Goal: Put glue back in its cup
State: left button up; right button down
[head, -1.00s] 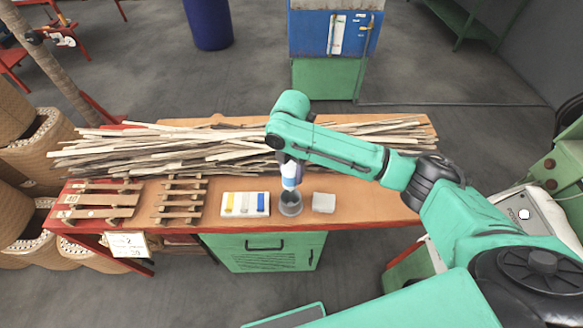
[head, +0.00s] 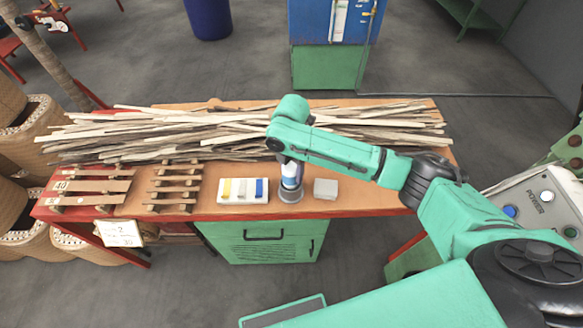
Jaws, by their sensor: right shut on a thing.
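The glue (head: 291,171) is a small white and blue bottle, upright at the front of the workbench. My right gripper (head: 291,163) comes down over it from above and is shut on it. The grey round cup (head: 290,194) stands on the bench directly below, and the lower end of the glue is at or inside its opening. The gripper fingers are small and partly hidden by my wrist. My left gripper is not in view.
A white tray (head: 224,199) with yellow, grey and blue pieces lies left of the cup. A grey block (head: 326,189) sits just right of it. Wooden racks (head: 174,188) stand further left. A long pile of sticks (head: 200,137) fills the back of the bench.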

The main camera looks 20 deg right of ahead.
jog(key=shift+c, duration=0.6)
grip_release()
jog(key=shift+r, duration=0.1)
notch_tip(320, 180, up, 14)
jog(key=b, duration=0.1)
jog(key=shift+r+b, duration=0.25)
jog(key=shift+b, duration=0.1)
jog(key=shift+s+f, duration=0.1)
